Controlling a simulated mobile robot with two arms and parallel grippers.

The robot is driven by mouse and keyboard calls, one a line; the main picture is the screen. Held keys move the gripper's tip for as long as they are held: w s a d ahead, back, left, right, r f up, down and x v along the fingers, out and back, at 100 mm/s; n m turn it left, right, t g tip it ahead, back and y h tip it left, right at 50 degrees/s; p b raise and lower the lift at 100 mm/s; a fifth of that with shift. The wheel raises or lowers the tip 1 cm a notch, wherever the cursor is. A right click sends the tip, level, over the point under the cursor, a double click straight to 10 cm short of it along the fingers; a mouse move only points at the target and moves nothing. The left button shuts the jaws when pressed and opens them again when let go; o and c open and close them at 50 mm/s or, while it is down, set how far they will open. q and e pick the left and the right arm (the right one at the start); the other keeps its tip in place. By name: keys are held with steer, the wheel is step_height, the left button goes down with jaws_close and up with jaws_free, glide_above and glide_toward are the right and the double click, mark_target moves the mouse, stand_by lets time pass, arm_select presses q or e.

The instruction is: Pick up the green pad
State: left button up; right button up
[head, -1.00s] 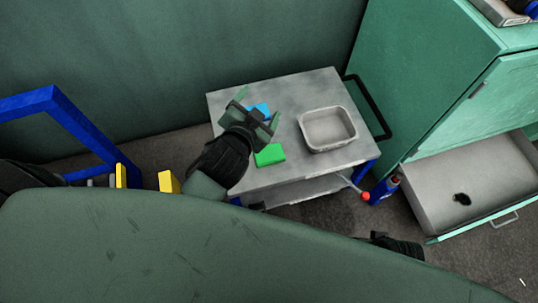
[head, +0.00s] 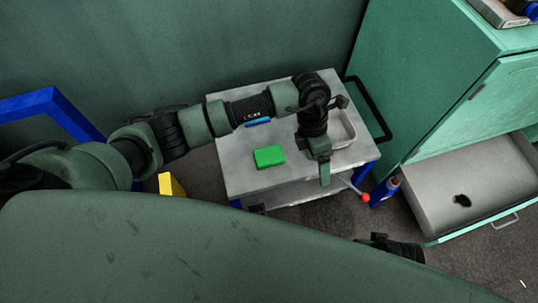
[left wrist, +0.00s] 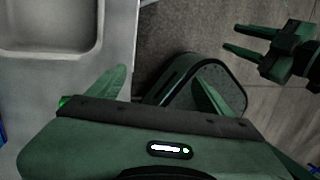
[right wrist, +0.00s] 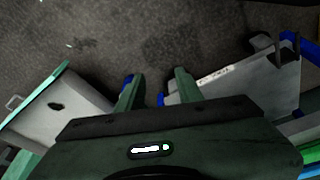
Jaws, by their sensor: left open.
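The green pad (head: 269,156) lies flat on the grey cart top (head: 235,172), with nothing touching it. The blue pad (head: 258,122) behind it is mostly hidden by my left arm. My left gripper (head: 324,174) points down at the cart's front right, right of the green pad and apart from it. In the left wrist view its fingers (left wrist: 165,92) are spread and empty, over the cart edge and floor. My right gripper shows in the left wrist view (left wrist: 250,43) and the right wrist view (right wrist: 157,88), fingers apart and empty.
A grey bin (head: 350,130) stands on the cart's right, partly hidden by my left arm. A red-knobbed lever (head: 365,196) sticks out at the cart's front right. A green cabinet (head: 440,80) with an open drawer (head: 470,185) stands on the right.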

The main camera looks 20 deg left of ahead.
mark_target(269, 154)
arm_select(q)
steer(key=w+a+y, duration=0.1)
steer(key=a+y, duration=0.1)
steer(key=a, duration=0.2)
steer(key=w+a+y, duration=0.1)
steer(key=a+y, duration=0.1)
steer(key=a, duration=0.2)
steer(key=w+a+y, duration=0.1)
steer(key=w+a, duration=0.1)
steer(key=a, duration=0.2)
steer(key=shift+t+y, duration=0.3)
steer(key=shift+y, duration=0.1)
steer(key=b+x, duration=0.1)
steer(key=x, duration=0.5)
steer(key=shift+a+f, duration=0.2)
steer(key=shift+a, duration=0.05)
steer(key=shift+a+f, duration=0.1)
steer(key=shift+f, duration=0.2)
arm_select(e)
steer(key=v, duration=0.3)
steer(key=w+v, duration=0.1)
steer(key=shift+s+r, duration=0.15)
steer(key=shift+r, duration=0.35)
arm_select(q)
steer(key=shift+f, duration=0.1)
arm_select(e)
steer(key=shift+r, duration=0.1)
